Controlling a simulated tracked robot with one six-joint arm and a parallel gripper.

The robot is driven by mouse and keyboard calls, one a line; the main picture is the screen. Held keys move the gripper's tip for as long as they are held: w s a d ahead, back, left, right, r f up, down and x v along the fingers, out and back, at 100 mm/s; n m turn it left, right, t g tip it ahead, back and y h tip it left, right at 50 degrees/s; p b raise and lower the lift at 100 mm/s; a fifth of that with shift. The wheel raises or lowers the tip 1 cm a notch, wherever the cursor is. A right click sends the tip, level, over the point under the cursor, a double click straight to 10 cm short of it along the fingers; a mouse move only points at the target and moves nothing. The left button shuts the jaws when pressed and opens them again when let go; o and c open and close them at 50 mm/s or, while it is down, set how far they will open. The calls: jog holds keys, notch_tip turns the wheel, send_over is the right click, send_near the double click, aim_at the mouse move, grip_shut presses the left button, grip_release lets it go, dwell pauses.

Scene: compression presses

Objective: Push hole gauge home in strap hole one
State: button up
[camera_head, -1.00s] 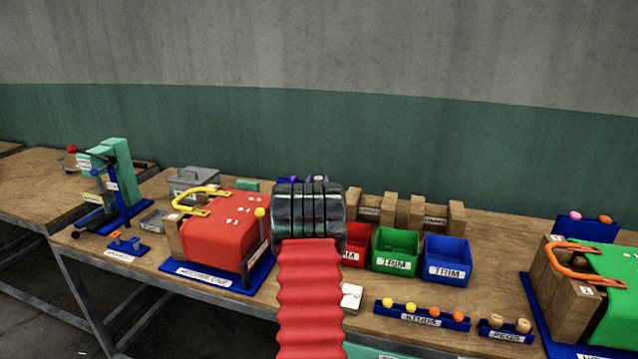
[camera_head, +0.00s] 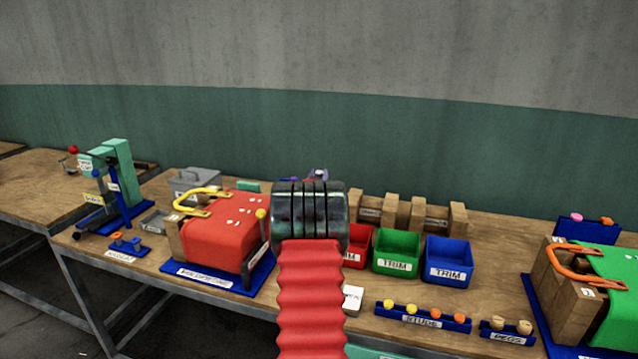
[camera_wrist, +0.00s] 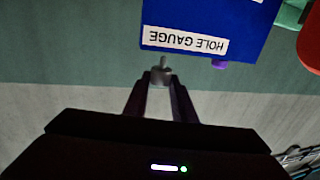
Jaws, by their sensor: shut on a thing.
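My gripper (camera_wrist: 161,82) is shut on a small grey piece with a thin pin (camera_wrist: 161,70), which looks like the hole gauge, in the wrist view. The pin points away from my fingers, toward a blue block labelled HOLE GAUGE (camera_wrist: 215,18), shown upside down; whether the pin touches it I cannot tell. A purple knob (camera_wrist: 220,65) shows at that block's edge. In the head view my arm hides most of the gripper and the blue block behind it. No strap hole can be made out; a red cover (camera_head: 222,232) with a yellow handle stands on the bench.
Red, green (camera_head: 397,252) and blue (camera_head: 448,260) trim bins stand right of my arm. A stud tray (camera_head: 423,317) and a peg tray (camera_head: 506,332) lie in front. A green cover (camera_head: 615,285) with an orange handle is at far right; a green press (camera_head: 120,175) is at far left.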

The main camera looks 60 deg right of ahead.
notch_tip(320, 180, up, 8)
jog(key=shift+f, duration=0.25)
dwell(0.5)
